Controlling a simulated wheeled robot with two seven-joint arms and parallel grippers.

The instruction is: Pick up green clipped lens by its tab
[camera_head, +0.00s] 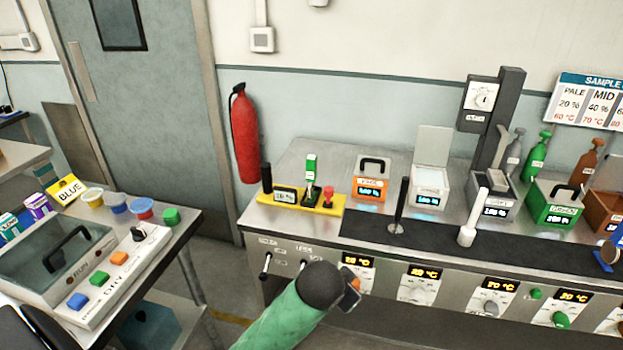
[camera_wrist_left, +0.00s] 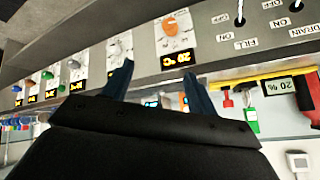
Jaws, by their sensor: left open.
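A green upright piece (camera_head: 311,169), which looks like the green clipped lens, stands on a yellow base (camera_head: 331,206) at the left of the steel bench. It also shows in the left wrist view (camera_wrist_left: 251,117) beside a red piece (camera_wrist_left: 227,103). I cannot make out the lens or its tab clearly. My left gripper (camera_wrist_left: 160,84) is open with nothing between its fingers. In the head view my left gripper (camera_head: 351,296) is in front of the bench's control panel, below and right of the green piece. My right gripper is not in view.
On the yellow base are a small percent display (camera_head: 286,194) and a black post (camera_head: 266,178). An orange box (camera_head: 370,188) with a handle stands to the right. A black rod (camera_head: 401,200) rises from the dark mat. Levers (camera_head: 266,265) stick out of the front panel.

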